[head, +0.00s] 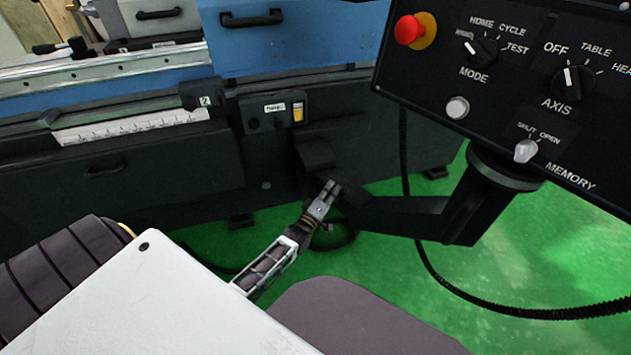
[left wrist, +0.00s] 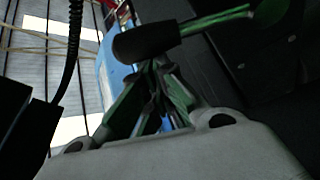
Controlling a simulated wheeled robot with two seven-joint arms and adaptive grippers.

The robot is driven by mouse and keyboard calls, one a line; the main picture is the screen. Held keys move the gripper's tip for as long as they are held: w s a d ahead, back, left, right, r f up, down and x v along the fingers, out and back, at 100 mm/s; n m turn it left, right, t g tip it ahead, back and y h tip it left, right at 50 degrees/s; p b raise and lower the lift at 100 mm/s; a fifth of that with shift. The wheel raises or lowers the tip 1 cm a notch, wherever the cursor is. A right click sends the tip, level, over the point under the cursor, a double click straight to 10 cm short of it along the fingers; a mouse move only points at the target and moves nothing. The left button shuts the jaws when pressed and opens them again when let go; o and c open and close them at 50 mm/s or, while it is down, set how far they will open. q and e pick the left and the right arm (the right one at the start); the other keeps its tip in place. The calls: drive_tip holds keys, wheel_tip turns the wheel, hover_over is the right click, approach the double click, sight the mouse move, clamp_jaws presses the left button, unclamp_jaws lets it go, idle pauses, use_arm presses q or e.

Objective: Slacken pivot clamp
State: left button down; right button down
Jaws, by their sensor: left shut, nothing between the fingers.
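My left gripper (head: 329,190) is at the pivot end of the control panel's black support arm (head: 400,215), low beside the machine. Its fingers are shut with nothing between them. In the left wrist view, the shut fingertips (left wrist: 157,66) are right by a black rounded handle (left wrist: 145,42) on a thin shiny rod (left wrist: 215,22), which looks like the pivot clamp lever. I cannot tell whether they touch it. In the head view the clamp is hardly distinguishable from the dark arm and my gripper. My right gripper is not in view.
The control panel (head: 465,105) with its red button (head: 408,29) hangs at upper right. The dark grinder base (head: 110,190) stands behind and left. A black corrugated cable (head: 440,275) droops over the green floor (head: 500,260). Open floor lies at right.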

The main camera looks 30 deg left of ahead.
use_arm(q)
drive_tip(key=shift+s+d+f, duration=0.15)
drive_tip(key=shift+s+d, duration=0.05)
drive_tip(key=shift+d, duration=0.45)
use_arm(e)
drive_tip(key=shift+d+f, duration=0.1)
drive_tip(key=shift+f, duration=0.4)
use_arm(q)
drive_tip(key=shift+p, duration=0.3)
